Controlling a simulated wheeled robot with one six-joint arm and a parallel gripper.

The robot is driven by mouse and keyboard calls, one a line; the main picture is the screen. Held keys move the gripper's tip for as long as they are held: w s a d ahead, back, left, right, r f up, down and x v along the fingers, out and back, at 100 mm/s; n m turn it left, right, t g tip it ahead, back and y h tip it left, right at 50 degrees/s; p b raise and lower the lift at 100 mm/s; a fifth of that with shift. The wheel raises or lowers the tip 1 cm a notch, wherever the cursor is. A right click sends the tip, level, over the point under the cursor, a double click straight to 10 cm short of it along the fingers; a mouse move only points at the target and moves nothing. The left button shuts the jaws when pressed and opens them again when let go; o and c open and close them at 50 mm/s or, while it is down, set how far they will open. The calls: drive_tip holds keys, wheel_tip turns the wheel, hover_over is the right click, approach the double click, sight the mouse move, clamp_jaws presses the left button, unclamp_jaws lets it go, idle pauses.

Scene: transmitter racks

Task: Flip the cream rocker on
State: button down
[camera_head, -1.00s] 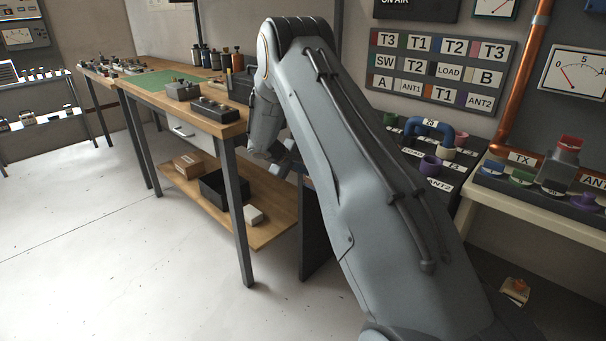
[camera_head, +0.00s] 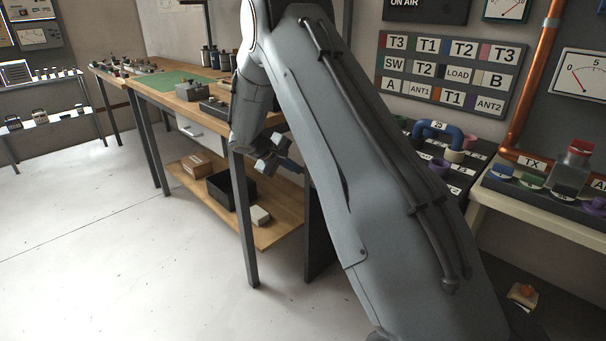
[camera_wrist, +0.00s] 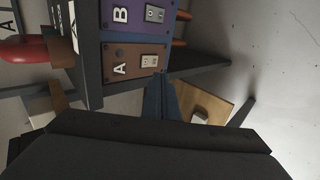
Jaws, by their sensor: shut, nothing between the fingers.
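In the wrist view, a brown panel marked A (camera_wrist: 122,62) carries a small cream switch plate (camera_wrist: 149,60), which looks like the cream rocker; its tilt is too small to tell. A purple panel marked B (camera_wrist: 130,15) beside it has a greyer switch plate (camera_wrist: 155,14). My gripper's blue fingers (camera_wrist: 158,92) are shut and empty, just below the cream plate in the picture; I cannot tell whether they touch anything. In the head view, my gripper (camera_head: 288,162) hangs beside the wooden bench, its tip partly hidden by my arm. The panels are hidden there.
The wooden bench (camera_head: 238,120) has a lower shelf with a black bin (camera_head: 232,188) and boxes. A red knob (camera_wrist: 25,50) sits close at left in the wrist view. A cream table (camera_head: 530,222) with coloured rings stands right. The left floor is clear.

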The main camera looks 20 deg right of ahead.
drive_tip(key=shift+v, duration=2.1)
drive_tip(key=shift+a+f, duration=0.2)
drive_tip(key=shift+f, duration=0.5)
drive_tip(key=d+r+p+x, duration=0.1)
drive_tip(key=x, duration=1.2)
drive_tip(key=shift+w+d+r, duration=0.25)
drive_tip(key=shift+w+d, duration=0.05)
drive_tip(key=shift+d, duration=0.05)
drive_tip(key=shift+f, duration=0.1)
